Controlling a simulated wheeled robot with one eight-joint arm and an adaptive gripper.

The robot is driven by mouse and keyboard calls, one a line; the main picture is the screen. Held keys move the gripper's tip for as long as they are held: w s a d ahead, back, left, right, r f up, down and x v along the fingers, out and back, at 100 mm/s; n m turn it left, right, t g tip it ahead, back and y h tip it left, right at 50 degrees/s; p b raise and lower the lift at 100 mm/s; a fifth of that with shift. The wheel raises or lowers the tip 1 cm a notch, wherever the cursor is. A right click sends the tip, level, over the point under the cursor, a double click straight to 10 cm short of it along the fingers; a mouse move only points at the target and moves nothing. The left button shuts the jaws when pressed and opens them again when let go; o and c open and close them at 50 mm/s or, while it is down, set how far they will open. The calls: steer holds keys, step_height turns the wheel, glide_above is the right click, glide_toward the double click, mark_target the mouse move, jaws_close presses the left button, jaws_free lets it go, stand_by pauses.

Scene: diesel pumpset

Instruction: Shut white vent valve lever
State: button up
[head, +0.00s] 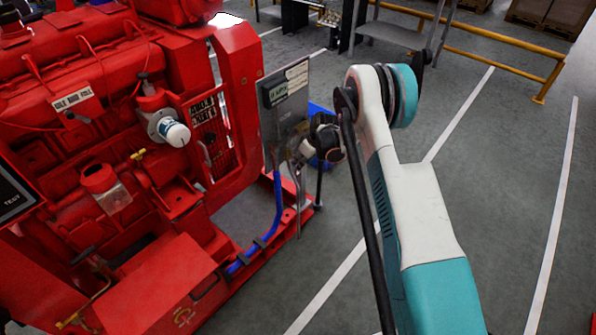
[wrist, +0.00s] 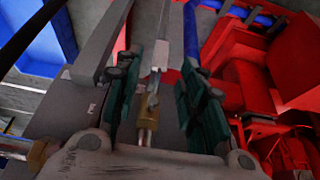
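In the wrist view a narrow pale grey-white bar (wrist: 161,42), which looks like the vent valve lever, runs up from a brass valve fitting (wrist: 148,118). My gripper (wrist: 157,88) is open, with one dark green finger pad on each side of the bar and fitting. I see a gap on both sides, so the pads do not appear to grip it. In the head view my gripper (head: 325,142) is at the right edge of the grey panel (head: 284,112). The lever cannot be made out clearly there, as my gripper and wrist cover that spot.
The red diesel engine (head: 100,130) fills the left, with a white-capped filter (head: 174,132). A blue hose (head: 275,205) runs down to the red base frame. A yellow rail (head: 500,42) stands at the back. Grey floor on the right is clear.

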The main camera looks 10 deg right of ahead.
mark_target(298, 174)
steer(key=b+x, duration=0.1)
steer(key=x, duration=0.5)
steer(key=shift+b, duration=0.4)
jaws_close()
